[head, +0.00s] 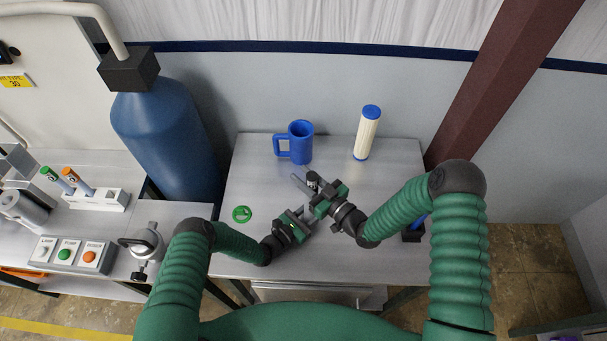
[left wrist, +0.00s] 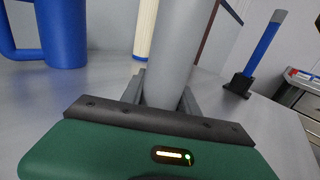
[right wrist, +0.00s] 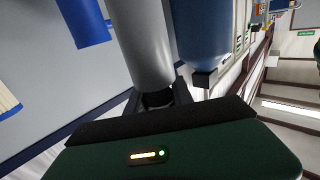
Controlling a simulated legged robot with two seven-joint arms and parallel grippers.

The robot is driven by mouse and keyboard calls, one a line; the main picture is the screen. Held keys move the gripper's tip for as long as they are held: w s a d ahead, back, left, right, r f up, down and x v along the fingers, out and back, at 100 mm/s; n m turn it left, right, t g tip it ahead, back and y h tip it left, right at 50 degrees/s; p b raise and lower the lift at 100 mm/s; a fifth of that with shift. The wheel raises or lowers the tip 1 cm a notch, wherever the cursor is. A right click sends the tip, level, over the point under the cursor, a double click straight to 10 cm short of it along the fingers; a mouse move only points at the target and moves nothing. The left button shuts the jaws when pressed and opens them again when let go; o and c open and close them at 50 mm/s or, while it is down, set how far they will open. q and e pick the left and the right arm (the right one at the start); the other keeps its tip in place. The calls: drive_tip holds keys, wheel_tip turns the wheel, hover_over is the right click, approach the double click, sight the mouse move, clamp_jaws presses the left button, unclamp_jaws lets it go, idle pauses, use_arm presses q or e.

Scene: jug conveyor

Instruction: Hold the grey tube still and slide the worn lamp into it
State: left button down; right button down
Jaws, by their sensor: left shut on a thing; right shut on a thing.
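The grey tube (left wrist: 178,45) stands close to upright between the fingers of my left gripper (head: 305,215), which is shut on it. In the right wrist view, which is upside down, the tube (right wrist: 143,40) runs up to my right gripper. My right gripper (head: 315,188) is shut on a dark end piece (right wrist: 158,98), which I take for the worn lamp, at the tube's top rim. The rest of the lamp is hidden; it appears to be inside the tube, but I cannot tell how deep. In the head view my grippers hide most of the tube.
On the table (head: 245,185) stand a blue jug (head: 301,143), a white cartridge with a blue cap (head: 367,133) and a green ring (head: 242,214). A blue rod with a grey top (left wrist: 262,50) stands in a black holder at right. A button panel (head: 70,254) is at left.

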use_arm(q)
drive_tip(key=shift+s+f, duration=0.1)
drive_tip(key=shift+f, duration=0.05)
use_arm(e)
drive_tip(key=c, duration=1)
unclamp_jaws()
drive_tip(key=shift+c, duration=0.2)
drive_tip(key=v, duration=1.2)
drive_tip(key=shift+f, duration=0.1)
use_arm(q)
drive_tip(key=c, duration=0.8)
unclamp_jaws()
drive_tip(key=shift+c, duration=0.2)
